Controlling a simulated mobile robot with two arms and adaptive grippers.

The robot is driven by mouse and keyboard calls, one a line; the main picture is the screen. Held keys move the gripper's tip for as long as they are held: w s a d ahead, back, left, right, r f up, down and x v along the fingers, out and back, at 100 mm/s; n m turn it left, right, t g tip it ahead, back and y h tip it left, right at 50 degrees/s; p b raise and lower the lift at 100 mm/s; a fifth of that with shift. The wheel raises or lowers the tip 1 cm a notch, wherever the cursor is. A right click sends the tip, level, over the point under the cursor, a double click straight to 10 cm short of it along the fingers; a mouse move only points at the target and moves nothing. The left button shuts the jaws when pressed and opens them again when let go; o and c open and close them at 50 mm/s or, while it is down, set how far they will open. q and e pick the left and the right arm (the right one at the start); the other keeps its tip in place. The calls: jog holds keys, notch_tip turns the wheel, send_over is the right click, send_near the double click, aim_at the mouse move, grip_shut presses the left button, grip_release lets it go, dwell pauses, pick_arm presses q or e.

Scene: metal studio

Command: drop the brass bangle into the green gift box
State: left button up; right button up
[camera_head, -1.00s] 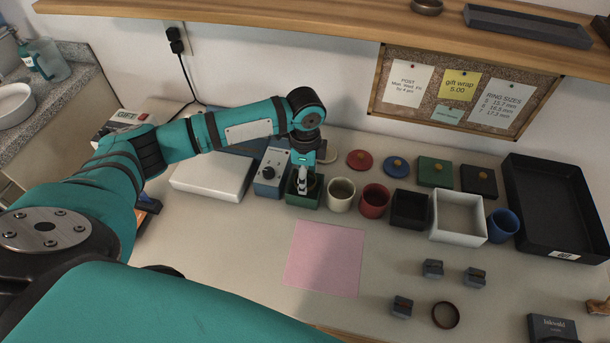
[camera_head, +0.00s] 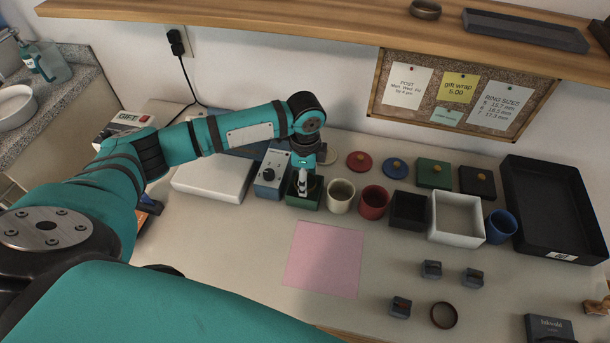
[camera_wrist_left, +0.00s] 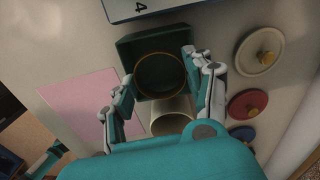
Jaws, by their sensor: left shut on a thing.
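The green gift box (camera_head: 304,204) stands open at the back of the counter, beside a grey device with a knob. My left gripper (camera_head: 302,187) points down into its mouth. In the left wrist view the gripper (camera_wrist_left: 158,82) has one finger on each side of the brass bangle (camera_wrist_left: 160,74), a thin round ring, and is shut on it. The bangle lies over the opening of the green box (camera_wrist_left: 138,46); whether it touches the box floor cannot be told. My right gripper is not in view.
A cream cup (camera_head: 340,203), red cup (camera_head: 373,206), black box (camera_head: 407,217) and white box (camera_head: 456,236) stand in a row to the right. Lids lie behind them. A dark ring (camera_head: 444,315) lies near the front. The pink sheet (camera_head: 324,260) has free room over it.

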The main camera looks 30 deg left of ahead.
pick_arm(q)
jog(key=o, duration=1.2)
jog(key=shift+r, duration=0.15)
notch_tip(320, 180, up, 12)
jog(key=shift+f, duration=0.1)
jog(key=shift+f, duration=0.1)
